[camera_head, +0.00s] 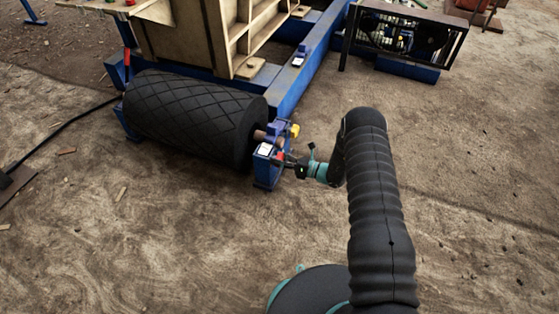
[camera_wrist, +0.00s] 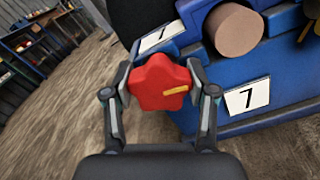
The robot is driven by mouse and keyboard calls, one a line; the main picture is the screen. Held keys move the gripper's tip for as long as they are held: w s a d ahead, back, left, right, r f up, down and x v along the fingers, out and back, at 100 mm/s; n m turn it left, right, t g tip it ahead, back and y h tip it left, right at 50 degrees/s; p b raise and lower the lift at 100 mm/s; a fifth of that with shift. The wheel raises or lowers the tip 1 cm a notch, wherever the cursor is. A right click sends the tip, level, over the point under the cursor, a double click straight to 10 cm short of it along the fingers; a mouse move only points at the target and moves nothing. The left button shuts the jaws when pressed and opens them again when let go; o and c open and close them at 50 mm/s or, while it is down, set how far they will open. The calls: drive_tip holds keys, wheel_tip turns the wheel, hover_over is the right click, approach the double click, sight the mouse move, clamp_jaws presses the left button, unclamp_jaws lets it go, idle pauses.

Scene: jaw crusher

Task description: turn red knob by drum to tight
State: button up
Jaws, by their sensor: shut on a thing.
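The red knob (camera_wrist: 160,84) is a lobed red knob with a yellow mark on its face, in the middle of the wrist view. My gripper (camera_wrist: 161,82) is shut on it, one finger on its left side and one on its right. In the head view the red knob (camera_head: 280,156) shows small at my gripper (camera_head: 287,160), by the blue bracket (camera_head: 266,172) at the end of the black drum (camera_head: 195,117). The knob's shaft is hidden behind it in the wrist view.
A brown round shaft end (camera_wrist: 234,30) and blue housing with white "7" labels (camera_wrist: 247,97) stand close on the right. A blue frame beam (camera_head: 300,75) runs behind. Bare ground lies open to the right.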

drive_tip(key=m+b, duration=0.2)
drive_tip(key=m, duration=0.3)
drive_tip(key=shift+w+f, duration=0.1)
drive_tip(key=m+b, duration=0.1)
drive_tip(key=m, duration=0.4)
drive_tip(key=shift+m+b, duration=0.35)
drive_tip(key=shift+m, duration=0.05)
drive_tip(key=m, duration=0.5)
drive_tip(key=shift+f, duration=0.1)
drive_tip(key=m, duration=0.6)
drive_tip(key=shift+f, duration=0.1)
drive_tip(key=o, duration=1.2)
drive_tip(key=shift+c, duration=0.2)
